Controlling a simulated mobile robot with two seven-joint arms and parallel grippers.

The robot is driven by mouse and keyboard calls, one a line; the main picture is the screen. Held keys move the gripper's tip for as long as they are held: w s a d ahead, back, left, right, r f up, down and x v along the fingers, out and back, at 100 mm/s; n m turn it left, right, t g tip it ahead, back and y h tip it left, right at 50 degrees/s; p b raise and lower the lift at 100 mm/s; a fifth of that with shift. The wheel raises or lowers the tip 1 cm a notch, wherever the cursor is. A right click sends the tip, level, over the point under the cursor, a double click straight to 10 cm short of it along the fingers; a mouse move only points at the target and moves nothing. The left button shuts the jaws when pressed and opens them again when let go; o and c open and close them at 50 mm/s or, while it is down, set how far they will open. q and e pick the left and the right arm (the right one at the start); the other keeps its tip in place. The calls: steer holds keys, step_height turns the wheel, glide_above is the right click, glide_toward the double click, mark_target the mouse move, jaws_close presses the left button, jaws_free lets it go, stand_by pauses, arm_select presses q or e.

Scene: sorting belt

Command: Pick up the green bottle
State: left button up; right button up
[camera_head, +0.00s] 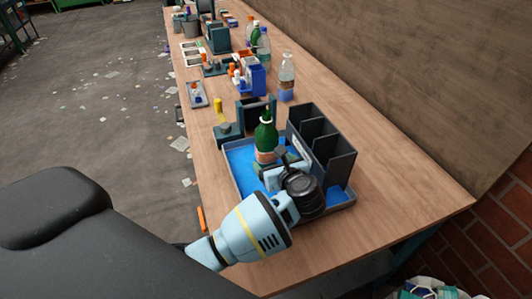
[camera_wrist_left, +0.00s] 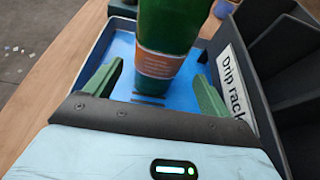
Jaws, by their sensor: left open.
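The green bottle (camera_head: 265,138) stands upright on the blue tray (camera_head: 240,160), with an orange-brown label low on its body. In the left wrist view the bottle (camera_wrist_left: 168,35) rises just beyond my fingers, its top cut off by the frame. My left gripper (camera_head: 280,164) is open, low over the tray on the near side of the bottle. Its two green fingers (camera_wrist_left: 153,88) are spread to either side of the bottle's lower part, with visible gaps. My right gripper is not in view.
A dark drip rack (camera_head: 327,140) with compartments stands close at the right of the tray. A dark stand (camera_head: 228,133) is at the tray's back left. A clear bottle (camera_head: 287,80) and a blue holder (camera_head: 253,78) stand farther back. The near right table is clear.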

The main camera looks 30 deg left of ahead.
mark_target(270, 160)
arm_select(q)
steer(key=shift+p+x, duration=0.35)
steer(key=shift+x, duration=1.95)
steer(key=shift+a+f, duration=0.25)
steer(key=shift+a, duration=0.1)
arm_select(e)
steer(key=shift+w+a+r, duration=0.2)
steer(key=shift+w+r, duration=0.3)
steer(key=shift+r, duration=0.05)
arm_select(q)
steer(key=c, duration=1.1)
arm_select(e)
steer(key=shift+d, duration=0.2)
arm_select(q)
steer(key=shift+r, duration=0.15)
